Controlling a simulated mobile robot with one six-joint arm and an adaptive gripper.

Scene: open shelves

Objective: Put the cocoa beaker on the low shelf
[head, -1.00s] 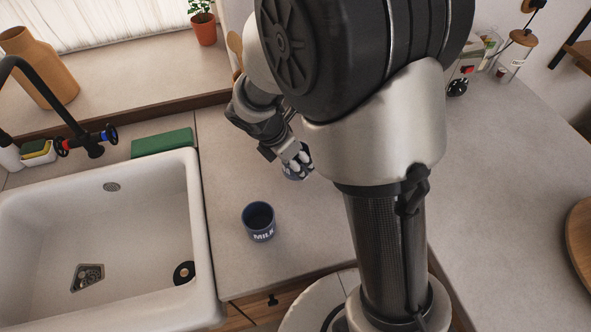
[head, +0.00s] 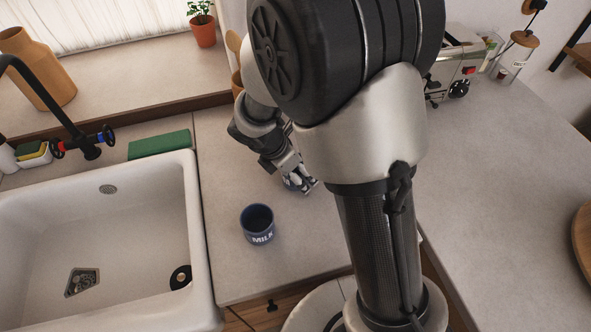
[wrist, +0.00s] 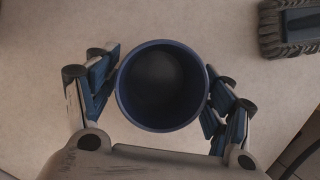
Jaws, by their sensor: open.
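My gripper (head: 301,186) is low over the counter, behind and to the right of a dark blue beaker marked MILK (head: 258,232). In the wrist view a round dark blue beaker (wrist: 124,104) stands between my two open fingers, its open mouth facing the camera. Narrow gaps show beside its rim, so the fingers are around it but not clearly pressing on it. Its label is hidden, so I cannot read whether it is the cocoa beaker. In the head view the fingers and arm mostly cover it. I cannot make out the low shelf in either view.
A white sink (head: 130,235) with a black tap (head: 62,118) is on the left. A green sponge-like block (head: 160,144) lies behind it. A silver appliance (head: 455,68) stands at the back right, a round wooden board (head: 583,240) at the right edge. The right counter is largely clear.

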